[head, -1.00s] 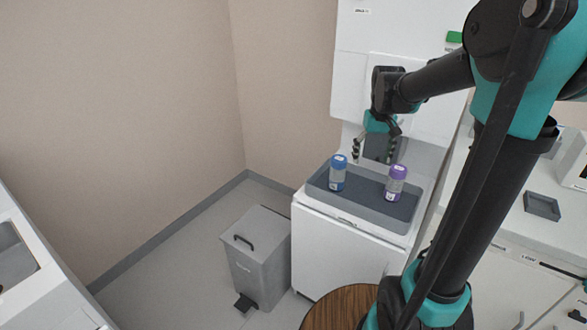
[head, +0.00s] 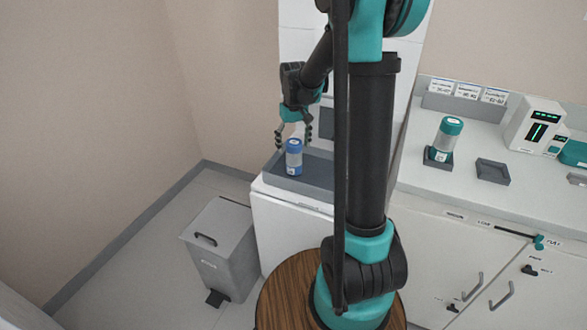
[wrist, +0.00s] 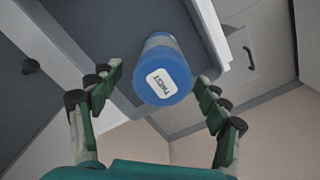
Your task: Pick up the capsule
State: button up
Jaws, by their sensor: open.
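A capsule with a blue cap (head: 294,157) stands upright on the grey tray (head: 318,176) of the white unit. In the wrist view its blue lid (wrist: 163,79), with a white label, lies between my fingers. My gripper (head: 294,132) is open just above and behind this capsule, with one finger to each side; I see gaps between fingers and lid. It also shows in the wrist view (wrist: 158,88). A teal-capped capsule (head: 446,140) stands in a dark holder on the right counter. My arm hides the right part of the tray.
A grey pedal bin (head: 222,250) stands on the floor left of the white unit. On the right counter are an empty square holder (head: 492,171), a device with green displays (head: 534,127) and a labelled rack (head: 465,102). A round wooden top (head: 285,290) is at the front.

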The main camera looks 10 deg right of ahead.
aim_at(294, 158)
jog(key=shift+s+f, duration=0.15)
jog(key=shift+f, duration=1.45)
jog(key=shift+s+f, duration=0.15)
jog(key=shift+f, duration=1.45)
jog(key=shift+c, duration=0.4)
jog(key=c, duration=1.3)
jog(key=shift+r, duration=0.1)
notch_tip(294, 158, up, 20)
